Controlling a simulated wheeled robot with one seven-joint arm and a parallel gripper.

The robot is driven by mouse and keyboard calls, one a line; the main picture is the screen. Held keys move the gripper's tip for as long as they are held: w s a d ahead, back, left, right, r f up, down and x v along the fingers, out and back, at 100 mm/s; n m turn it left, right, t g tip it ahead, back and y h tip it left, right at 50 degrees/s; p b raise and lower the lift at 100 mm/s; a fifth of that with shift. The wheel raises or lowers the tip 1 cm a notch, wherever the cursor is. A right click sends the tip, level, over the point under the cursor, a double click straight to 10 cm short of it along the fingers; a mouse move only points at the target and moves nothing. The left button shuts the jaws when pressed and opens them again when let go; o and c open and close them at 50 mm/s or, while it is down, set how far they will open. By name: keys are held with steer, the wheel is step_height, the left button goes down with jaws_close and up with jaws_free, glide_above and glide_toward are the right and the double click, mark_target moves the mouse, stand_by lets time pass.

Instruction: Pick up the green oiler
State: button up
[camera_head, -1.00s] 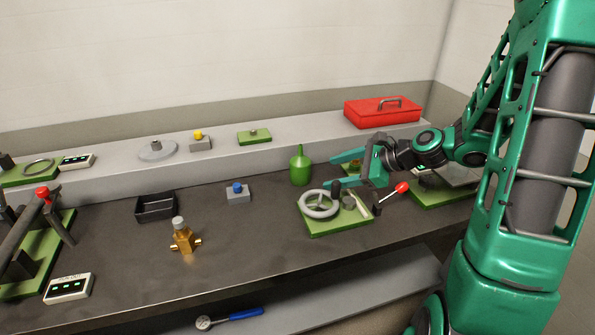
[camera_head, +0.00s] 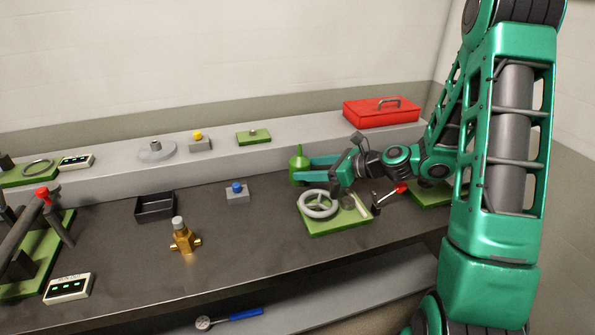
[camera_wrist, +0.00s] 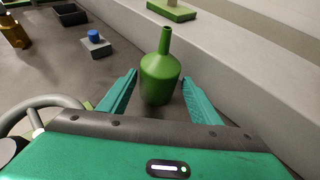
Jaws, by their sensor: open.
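The green oiler (camera_head: 297,163) stands upright on the dark bench top, close to the raised grey ledge. In the wrist view the oiler (camera_wrist: 160,78) has a round body and a narrow neck. My gripper (camera_head: 312,169) is open, with its fingers reaching toward the oiler from the right. In the wrist view my fingers (camera_wrist: 160,92) lie on either side of the oiler's lower body, with gaps showing on both sides. In the head view my fingers hide part of the oiler.
A green plate with a grey handwheel (camera_head: 320,204) sits just in front of my gripper. A red-knobbed lever (camera_head: 400,188) is beside it. The ledge (camera_head: 225,165) runs behind the oiler. A blue-button block (camera_head: 237,193), a brass valve (camera_head: 184,238) and a black tray (camera_head: 155,207) stand to the left.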

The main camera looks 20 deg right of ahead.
mark_target(304, 158)
steer(key=shift+x, duration=1.95)
steer(key=shift+r, duration=0.15)
steer(key=c, duration=1)
steer(key=shift+o, duration=0.2)
steer(key=shift+r, duration=0.1)
steer(key=shift+r, duration=1.6)
steer(key=s+a+r, duration=0.7)
steer(key=s+a, duration=0.1)
steer(key=shift+a+r, duration=0.25)
steer(key=shift+a, duration=0.05)
